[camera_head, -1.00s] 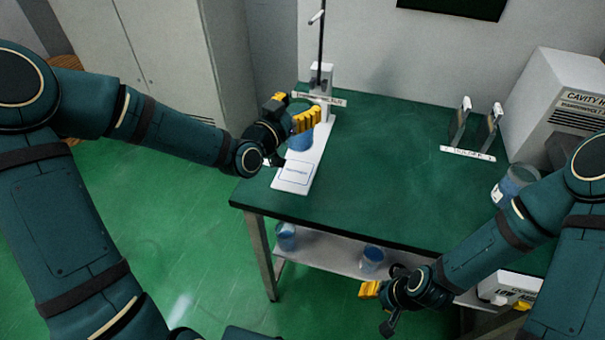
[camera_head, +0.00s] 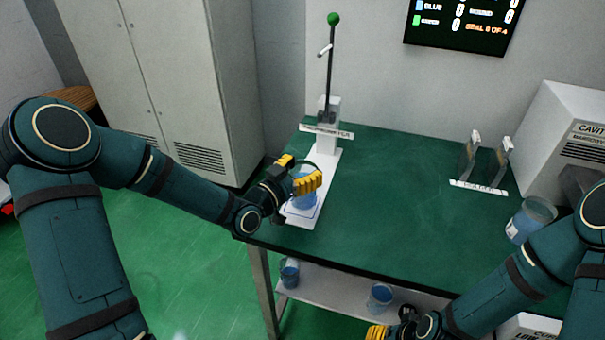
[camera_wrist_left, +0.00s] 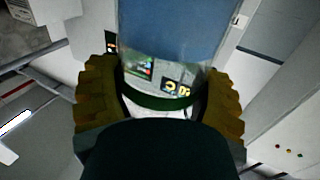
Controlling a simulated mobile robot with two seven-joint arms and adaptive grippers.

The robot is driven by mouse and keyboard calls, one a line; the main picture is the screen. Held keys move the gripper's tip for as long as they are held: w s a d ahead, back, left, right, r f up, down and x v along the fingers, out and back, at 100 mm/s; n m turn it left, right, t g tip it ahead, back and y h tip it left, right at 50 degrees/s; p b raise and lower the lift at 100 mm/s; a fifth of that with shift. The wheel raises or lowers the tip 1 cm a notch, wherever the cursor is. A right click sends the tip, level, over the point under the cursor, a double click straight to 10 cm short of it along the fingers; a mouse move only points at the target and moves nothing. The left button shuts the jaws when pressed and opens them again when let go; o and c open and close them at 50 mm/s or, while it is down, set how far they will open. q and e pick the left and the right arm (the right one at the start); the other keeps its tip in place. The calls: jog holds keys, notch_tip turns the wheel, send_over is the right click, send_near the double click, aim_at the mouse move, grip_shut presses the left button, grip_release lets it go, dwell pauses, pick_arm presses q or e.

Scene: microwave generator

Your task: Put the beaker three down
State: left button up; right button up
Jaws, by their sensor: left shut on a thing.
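My left gripper (camera_head: 298,174) is shut on a clear beaker with blue liquid (camera_head: 304,200). The beaker is upright over the outlined square at the near end of a white base plate (camera_head: 325,175); I cannot tell whether its bottom touches the plate. In the left wrist view the blue beaker (camera_wrist_left: 175,30) sits between the yellow fingers (camera_wrist_left: 160,100). My right gripper (camera_head: 390,333) is low at the bottom edge, partly cut off, near the lower shelf.
A lever post with a green knob (camera_head: 333,19) rises from the plate's far end. Another beaker (camera_head: 531,219) stands at the table's right, near a holder (camera_head: 478,186) and a white cabinet (camera_head: 562,140). Two beakers (camera_head: 289,272) (camera_head: 380,297) stand on the lower shelf. The green table's middle is clear.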

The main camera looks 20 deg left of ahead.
pick_arm(q)
jog(key=shift+f, duration=0.2)
jog(key=shift+f, duration=0.2)
jog(key=o, duration=1.3)
jog(key=shift+r, duration=0.1)
jog(key=shift+s+a+r, duration=0.1)
jog(key=shift+s, duration=0.05)
jog(key=p+v, duration=0.1)
jog(key=v, duration=1)
jog(key=shift+s, duration=0.35)
jog(key=shift+a, duration=0.15)
